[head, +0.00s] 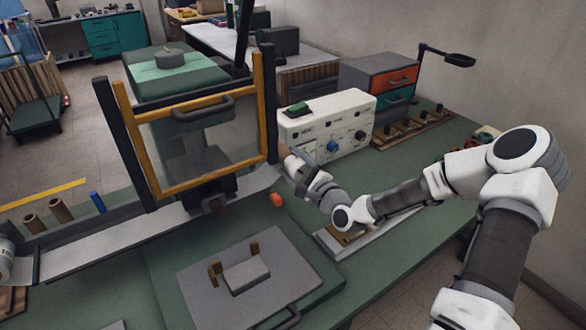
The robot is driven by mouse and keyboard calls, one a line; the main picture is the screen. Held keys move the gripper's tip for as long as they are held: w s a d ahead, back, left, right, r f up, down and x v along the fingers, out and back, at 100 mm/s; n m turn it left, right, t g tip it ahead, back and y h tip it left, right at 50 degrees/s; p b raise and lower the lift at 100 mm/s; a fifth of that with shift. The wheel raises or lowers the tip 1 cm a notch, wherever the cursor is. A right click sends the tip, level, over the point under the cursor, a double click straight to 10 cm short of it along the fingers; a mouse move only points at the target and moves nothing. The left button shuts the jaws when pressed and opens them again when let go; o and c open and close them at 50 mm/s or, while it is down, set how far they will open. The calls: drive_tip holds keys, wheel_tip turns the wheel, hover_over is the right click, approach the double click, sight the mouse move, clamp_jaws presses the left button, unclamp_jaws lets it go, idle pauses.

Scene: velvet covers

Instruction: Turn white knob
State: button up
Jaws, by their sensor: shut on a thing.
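The white control box (328,125) stands on the green bench, with a blue knob (332,146) and black knobs (360,135) on its front panel. My gripper (288,160) is at the lower left end of this panel, beside the yellow-framed press. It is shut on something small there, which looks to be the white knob. The knob itself is hidden by my gripper and wrist, so how far it is turned cannot be seen.
The yellow guard frame (155,112) stands close to the left of my gripper. A grey plate (250,275) with a block lies in front. A drawer unit (378,82) stands behind right.

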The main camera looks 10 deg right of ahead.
drive_tip(key=n+b, duration=0.1)
drive_tip(key=n, duration=0.2)
drive_tip(key=shift+f+n+b, duration=0.15)
drive_tip(key=shift+n+b, duration=0.2)
drive_tip(key=shift+n, duration=0.05)
drive_tip(key=n+b, duration=0.1)
drive_tip(key=n, duration=0.2)
drive_tip(key=shift+n+b, duration=0.3)
drive_tip(key=shift+b, duration=0.1)
drive_tip(key=n+b, duration=0.4)
drive_tip(key=n, duration=0.2)
drive_tip(key=shift+f, duration=0.2)
drive_tip(key=n+b, duration=0.2)
drive_tip(key=n, duration=0.2)
drive_tip(key=shift+b, duration=0.3)
drive_tip(key=n+b, duration=0.3)
drive_tip(key=shift+d+n, duration=0.1)
drive_tip(key=shift+n, duration=0.2)
drive_tip(key=n+b, duration=0.3)
drive_tip(key=shift+r+n+b, duration=0.1)
drive_tip(key=shift+n+b, duration=1.4)
drive_tip(key=shift+n, duration=0.1)
